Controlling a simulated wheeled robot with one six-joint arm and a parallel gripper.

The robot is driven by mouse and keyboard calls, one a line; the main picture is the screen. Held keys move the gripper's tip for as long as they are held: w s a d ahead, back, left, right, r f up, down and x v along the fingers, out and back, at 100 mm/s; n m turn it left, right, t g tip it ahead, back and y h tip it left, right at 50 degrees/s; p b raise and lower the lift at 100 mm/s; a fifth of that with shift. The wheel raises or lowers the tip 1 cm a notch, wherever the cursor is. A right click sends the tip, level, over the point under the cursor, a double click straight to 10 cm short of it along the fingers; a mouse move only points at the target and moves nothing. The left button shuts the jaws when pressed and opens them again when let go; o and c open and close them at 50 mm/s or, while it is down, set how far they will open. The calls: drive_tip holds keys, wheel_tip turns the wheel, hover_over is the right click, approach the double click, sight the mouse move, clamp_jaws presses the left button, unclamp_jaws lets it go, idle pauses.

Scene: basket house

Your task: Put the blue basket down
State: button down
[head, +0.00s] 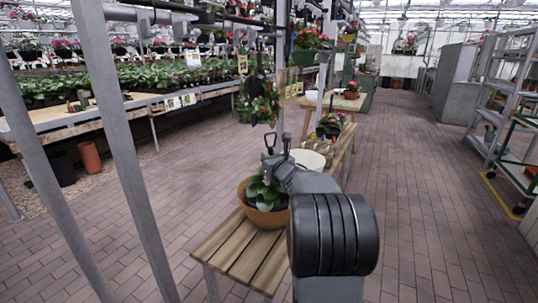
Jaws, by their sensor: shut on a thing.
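No blue basket can be made out in the head view. My arm reaches forward over a slatted wooden bench (232,250), and its thick black joint hides part of the bench. The grey end of my arm with my gripper (284,164) is above and beside a terracotta pot (262,219) with a leafy green plant. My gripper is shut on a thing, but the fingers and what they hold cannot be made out. A dark looped handle (269,140) shows just beyond it; whether it touches my gripper is unclear.
Grey metal posts (126,150) stand close at left. Plant tables (130,108) fill the left. Brick floor (420,210) is open at right, beside a metal rack (505,110).

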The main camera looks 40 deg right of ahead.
drive_tip(key=shift+r, duration=0.1)
drive_tip(key=c, duration=1.5)
unclamp_jaws()
drive_tip(key=shift+f, duration=0.25)
drive_tip(key=shift+c, duration=0.2)
drive_tip(key=o, duration=0.4)
drive_tip(key=shift+r, duration=0.1)
drive_tip(key=shift+o, duration=0.2)
